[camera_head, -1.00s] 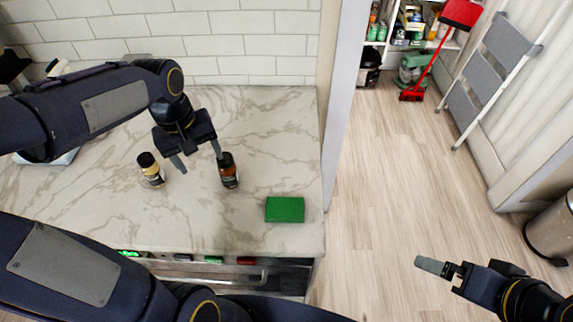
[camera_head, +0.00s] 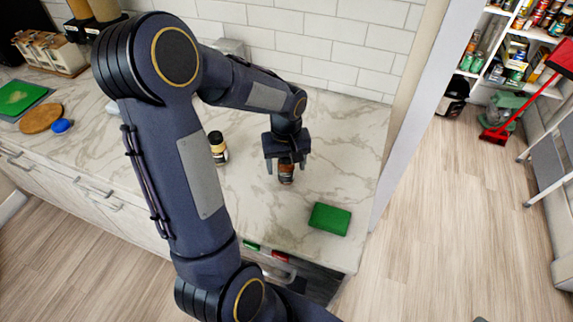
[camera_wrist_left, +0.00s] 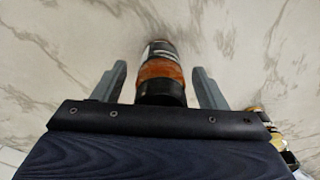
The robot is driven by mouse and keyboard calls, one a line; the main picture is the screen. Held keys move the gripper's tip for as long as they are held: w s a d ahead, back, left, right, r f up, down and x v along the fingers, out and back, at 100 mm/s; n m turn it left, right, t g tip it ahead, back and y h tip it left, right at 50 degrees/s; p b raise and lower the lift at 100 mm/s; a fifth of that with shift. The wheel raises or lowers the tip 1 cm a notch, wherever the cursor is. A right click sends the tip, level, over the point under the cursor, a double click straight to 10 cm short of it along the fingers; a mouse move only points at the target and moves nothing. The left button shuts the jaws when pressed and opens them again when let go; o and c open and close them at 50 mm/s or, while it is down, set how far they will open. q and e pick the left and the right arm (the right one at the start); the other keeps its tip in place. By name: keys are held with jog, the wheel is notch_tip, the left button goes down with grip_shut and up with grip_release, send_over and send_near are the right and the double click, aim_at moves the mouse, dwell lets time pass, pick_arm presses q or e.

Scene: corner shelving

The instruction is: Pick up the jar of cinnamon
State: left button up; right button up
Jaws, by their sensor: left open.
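A brown jar with an orange-brown label and a dark lid (camera_head: 286,177) stands on the marble counter; its label is not readable. It also shows in the left wrist view (camera_wrist_left: 160,72). My left gripper (camera_head: 286,168) is over it from above, open, with one finger on each side. In the left wrist view, the left gripper (camera_wrist_left: 160,68) has a visible gap between each finger and the jar. A second jar (camera_head: 217,148) with a black lid and pale yellow label stands to the left, partly beside my left arm. My right gripper is not clearly in view.
A green block (camera_head: 330,219) lies near the counter's right front edge. The tiled wall (camera_head: 330,45) is behind the jars. A cutting board (camera_head: 40,118) and a blue object (camera_head: 61,126) lie far left. The marble counter (camera_head: 345,150) right of the gripper is clear.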

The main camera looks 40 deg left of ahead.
pick_arm(q)
jog(key=shift+c, duration=0.5)
jog(key=c, duration=1)
jog(key=shift+c, duration=0.2)
jog(key=shift+r, duration=0.2)
